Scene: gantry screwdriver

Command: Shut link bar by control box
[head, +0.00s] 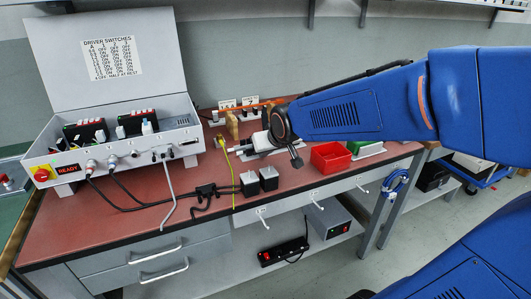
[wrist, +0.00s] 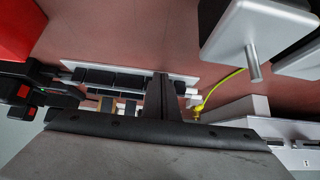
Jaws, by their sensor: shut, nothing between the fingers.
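The grey control box (head: 110,157) stands on the left of the bench with its lid raised. Its front has a lit READY display (head: 68,169), and cables plug into it. My gripper (head: 297,160) is right of it, over the bench, beside a pale unit (head: 258,143). In the wrist view its dark fingers (wrist: 161,90) are together and empty. A pale strip with several black blocks (wrist: 110,80) lies beyond them, partly hidden; I cannot tell whether they touch it. I cannot pick out the link bar with certainty.
A red bin (head: 331,157) stands right of my gripper. A yellow cable (head: 229,170) and black leads cross the bench. Numbered cards (head: 238,103) stand at the back. The bench's front left is mostly clear.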

